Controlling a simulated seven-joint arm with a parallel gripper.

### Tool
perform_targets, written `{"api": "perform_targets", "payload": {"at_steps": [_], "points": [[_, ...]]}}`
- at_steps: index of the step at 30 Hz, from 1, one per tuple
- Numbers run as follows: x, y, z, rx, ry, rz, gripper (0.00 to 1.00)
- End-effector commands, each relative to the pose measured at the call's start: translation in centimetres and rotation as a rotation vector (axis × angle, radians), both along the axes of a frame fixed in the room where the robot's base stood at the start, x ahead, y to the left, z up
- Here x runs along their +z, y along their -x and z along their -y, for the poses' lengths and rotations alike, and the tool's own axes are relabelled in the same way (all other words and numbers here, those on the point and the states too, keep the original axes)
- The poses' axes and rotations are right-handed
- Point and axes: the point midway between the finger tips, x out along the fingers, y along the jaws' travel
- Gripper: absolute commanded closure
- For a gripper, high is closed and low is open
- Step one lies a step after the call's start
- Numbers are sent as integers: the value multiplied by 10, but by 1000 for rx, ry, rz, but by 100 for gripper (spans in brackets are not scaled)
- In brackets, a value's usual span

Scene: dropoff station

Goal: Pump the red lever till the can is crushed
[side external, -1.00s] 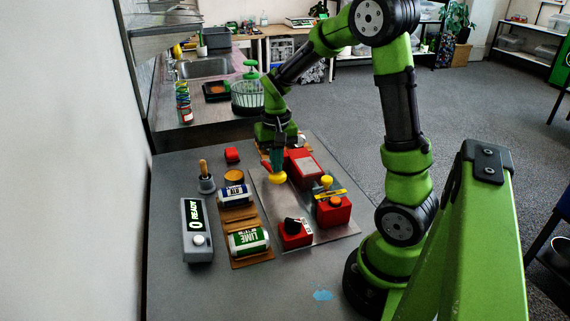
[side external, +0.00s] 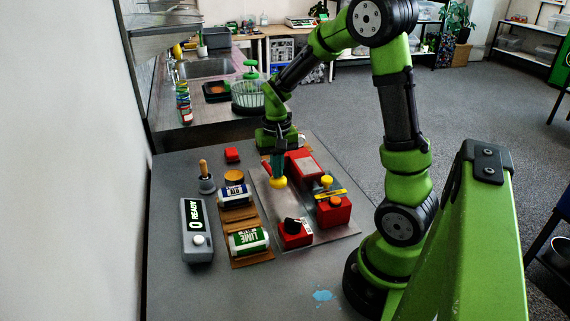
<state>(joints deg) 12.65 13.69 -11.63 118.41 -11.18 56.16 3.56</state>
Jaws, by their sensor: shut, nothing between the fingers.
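A red crusher-like machine (side external: 305,167) stands on a metal plate on the grey table. A yellow knob (side external: 278,183) shows at its left front, directly under my gripper (side external: 278,174). My gripper points down, shut and empty, its tips at or just above the knob; I cannot tell whether they touch. Whether a can is inside the machine cannot be seen.
A grey display box (side external: 196,232) reads "0 READY". A small wooden-handled plunger (side external: 205,178) and a red block (side external: 232,155) stand at left.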

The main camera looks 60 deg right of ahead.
Motion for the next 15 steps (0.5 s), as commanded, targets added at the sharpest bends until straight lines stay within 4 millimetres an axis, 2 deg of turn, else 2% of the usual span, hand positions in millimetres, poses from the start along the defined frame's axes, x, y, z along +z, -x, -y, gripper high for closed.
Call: {"api": "perform_targets", "payload": {"at_steps": [11,15], "points": [[-6,2,-1,1,-1,-8,100],[-16,3,-2,1,-2,-9,100]]}}
